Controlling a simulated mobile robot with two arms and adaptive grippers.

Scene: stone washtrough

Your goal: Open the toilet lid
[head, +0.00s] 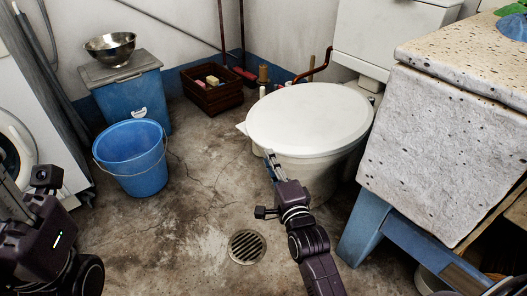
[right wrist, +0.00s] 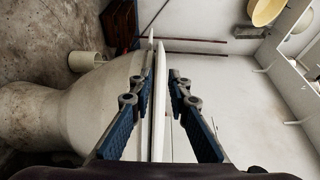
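The white toilet lid (head: 310,118) is down on the toilet bowl (head: 325,178) in the head view. My right gripper (head: 271,160) is at the lid's front left edge, fingers pointing at it. In the right wrist view the lid edge (right wrist: 160,95) shows as a thin upright white strip between the two open fingers of my right gripper (right wrist: 165,75), with the bowl (right wrist: 45,110) on the left. I cannot tell if a finger touches the lid. My left gripper (head: 22,215) is at the lower left, partly cut off; its finger opening is not clear.
A stone washtrough (head: 440,140) on a blue frame stands close right of the toilet. A blue bucket (head: 132,165), a blue bin (head: 135,100) with a metal bowl (head: 110,45), and a brown crate (head: 212,92) stand left. Floor around the drain (head: 246,246) is clear.

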